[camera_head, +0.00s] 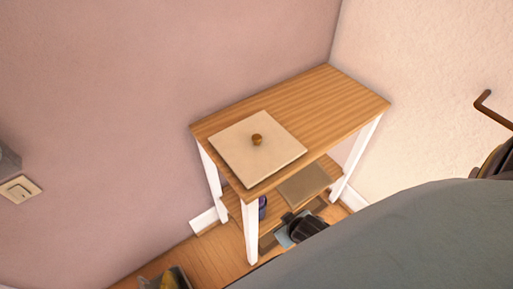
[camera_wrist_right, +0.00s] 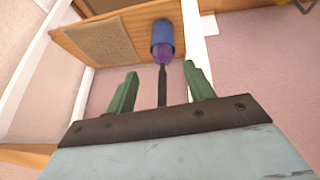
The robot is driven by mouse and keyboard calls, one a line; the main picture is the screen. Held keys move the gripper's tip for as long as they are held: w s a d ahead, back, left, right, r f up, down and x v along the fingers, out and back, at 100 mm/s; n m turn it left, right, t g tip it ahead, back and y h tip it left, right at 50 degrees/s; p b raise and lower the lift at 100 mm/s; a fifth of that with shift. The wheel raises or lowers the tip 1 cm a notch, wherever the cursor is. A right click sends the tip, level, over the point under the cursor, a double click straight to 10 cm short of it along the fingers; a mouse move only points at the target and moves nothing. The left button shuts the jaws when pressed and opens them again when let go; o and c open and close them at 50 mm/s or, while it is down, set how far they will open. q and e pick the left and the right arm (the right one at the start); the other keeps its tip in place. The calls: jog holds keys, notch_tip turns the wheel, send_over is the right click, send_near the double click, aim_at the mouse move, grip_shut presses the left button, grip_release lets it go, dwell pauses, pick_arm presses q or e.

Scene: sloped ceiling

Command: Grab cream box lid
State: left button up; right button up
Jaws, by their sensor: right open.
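The cream box lid (camera_head: 243,160) is a flat square with a small round brown knob (camera_head: 257,139). It lies on the wooden top of a small white-legged table (camera_head: 320,92), over the front left part. My right gripper (camera_wrist_right: 161,68) is open, with two green fingers apart and nothing held between them. In the head view a dark part that seems to be my right gripper is low in front of the lower shelf, below the lid and apart from it. The lid cannot be made out in the right wrist view. My left gripper is out of view.
A lower shelf (camera_head: 236,207) holds a flat brown board (camera_head: 304,184) and a blue-purple cylinder (camera_wrist_right: 162,38), which shows beyond my right fingers. Walls stand close behind and right of the table. The tabletop's back right is clear. A wall hook (camera_head: 483,99) is at right.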

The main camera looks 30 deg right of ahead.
jog(key=w+r+m+t+b, duration=0.1)
jog(key=w+r+t, duration=0.15)
jog(key=r, duration=0.75)
jog(key=w+r+m+t+b, duration=0.1)
jog(key=w+r+t, duration=0.15)
jog(key=r, duration=0.65)
jog(key=t, duration=0.2)
send_near(258, 139)
jog(key=x, duration=0.5)
jog(key=shift+a+f+b, duration=0.3)
jog(key=shift+f+b, duration=0.05)
jog(key=shift+f, duration=0.15)
jog(key=shift+w+d+f, duration=0.1)
jog(key=shift+w, duration=0.3)
jog(key=x, duration=0.3)
jog(key=b+x, duration=0.1)
jog(key=x, duration=0.1)
jog(key=shift+w+d+r, duration=0.1)
jog(key=shift+d+r, duration=0.15)
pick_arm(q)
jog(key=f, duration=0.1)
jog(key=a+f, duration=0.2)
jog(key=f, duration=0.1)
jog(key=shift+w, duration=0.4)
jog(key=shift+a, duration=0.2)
pick_arm(e)
jog(key=shift+r, duration=0.1)
grip_shut()
